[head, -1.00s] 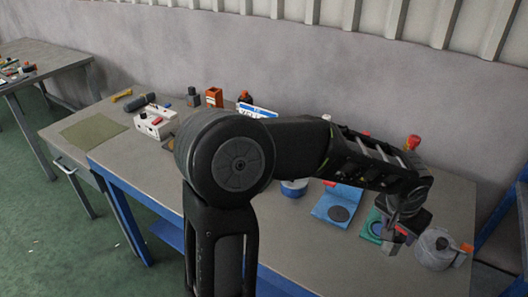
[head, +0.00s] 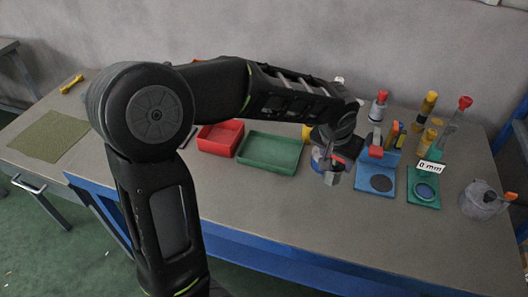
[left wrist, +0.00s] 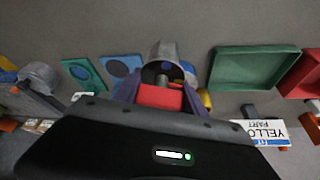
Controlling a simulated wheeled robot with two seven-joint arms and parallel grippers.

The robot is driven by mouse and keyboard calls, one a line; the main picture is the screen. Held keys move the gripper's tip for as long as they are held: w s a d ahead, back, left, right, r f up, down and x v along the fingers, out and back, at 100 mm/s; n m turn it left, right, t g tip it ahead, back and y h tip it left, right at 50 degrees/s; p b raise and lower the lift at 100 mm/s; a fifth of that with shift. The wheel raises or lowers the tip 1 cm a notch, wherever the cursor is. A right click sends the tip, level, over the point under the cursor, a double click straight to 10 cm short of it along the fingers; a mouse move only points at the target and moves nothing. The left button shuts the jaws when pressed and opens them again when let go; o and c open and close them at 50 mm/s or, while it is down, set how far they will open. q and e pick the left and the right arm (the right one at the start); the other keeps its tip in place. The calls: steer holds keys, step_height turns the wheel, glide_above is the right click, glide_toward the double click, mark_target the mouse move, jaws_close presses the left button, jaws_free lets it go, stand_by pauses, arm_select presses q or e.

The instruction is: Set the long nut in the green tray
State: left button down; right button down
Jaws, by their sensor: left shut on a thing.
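My left gripper (head: 328,162) is shut on a grey metal piece, apparently the long nut (head: 331,178), above the table. In the left wrist view the grey piece (left wrist: 164,56) shows beyond the fingertips, with a red block-like part (left wrist: 160,97) nearer the camera. The fingers hide part of the hold. The green tray (head: 270,152) is a shallow rectangular tray to the left of the gripper. It looks empty and also shows in the left wrist view (left wrist: 252,85). My right gripper is in neither view.
A red tray (head: 220,138) stands left of the green one. Blue (head: 382,178) and green (head: 424,188) plates with round discs stand to the right, with yellow and red-topped items behind. A grey pot (head: 482,200) is at far right. The table's front strip is clear.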

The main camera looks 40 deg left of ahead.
arm_select(q)
steer(key=w+a+n+y, duration=0.1)
steer(key=a+n, duration=0.1)
steer(key=a, duration=0.6)
steer(key=w+a+r+n+y+b, duration=0.1)
steer(key=w+a+n, duration=0.1)
steer(key=a, duration=0.5)
steer(key=w+a+n+g+y+b, duration=0.1)
steer(key=a+n, duration=0.3)
steer(key=a, duration=0.4)
steer(key=shift+w+a+r, duration=0.2)
steer(key=shift+a+r, duration=0.1)
steer(key=shift+r, duration=0.1)
step_height(320, 180, down, 6)
steer(key=shift+f+p, duration=0.15)
steer(key=shift+p, duration=0.2)
